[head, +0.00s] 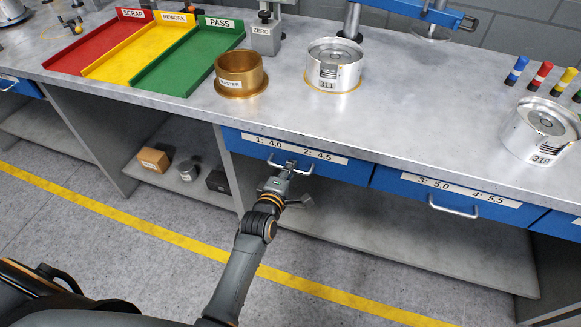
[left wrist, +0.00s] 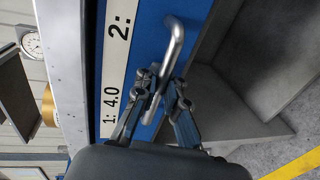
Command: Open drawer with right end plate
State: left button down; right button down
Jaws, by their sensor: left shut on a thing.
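The blue drawer (head: 240,143) labelled "1: 4.0" and "2: 4.5" sits under the bench top, its front about in line with the bench edge. My left gripper (head: 284,172) is shut on its silver bar handle (head: 303,171). In the left wrist view the fingers (left wrist: 160,92) close around the handle (left wrist: 176,42) near one end, beside the white label. Another blue drawer (head: 400,184), labelled "3: 5.0" and "4: 5.5", is closed to the right. No drawer's inside shows, so I see no end plate in one. My right gripper is not in view.
On the bench (head: 410,122) stand red, yellow and green trays (head: 186,62), a brass "MASTER" part (head: 240,72) and silver cylinders marked 311 (head: 334,66) and 319 (head: 540,130). Below are open shelves (head: 400,240) with small items at left. The floor before the drawers is clear.

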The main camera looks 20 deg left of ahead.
pick_arm(q)
jog(key=f+p+v, duration=0.2)
jog(key=p+v, duration=0.2)
jog(key=v, duration=0.7)
jog(key=s+d+f+p+v, duration=0.1)
jog(key=f+p+v, duration=0.1)
jog(key=v, duration=1)
jog(key=shift+s+a+f+p, duration=0.25)
jog(key=shift+a+p, duration=0.2)
jog(key=shift+p, duration=0.4)
jog(key=c, duration=1.4)
grip_release()
jog(key=shift+c, duration=0.2)
jog(key=v, duration=1.2)
jog(key=shift+f, duration=0.1)
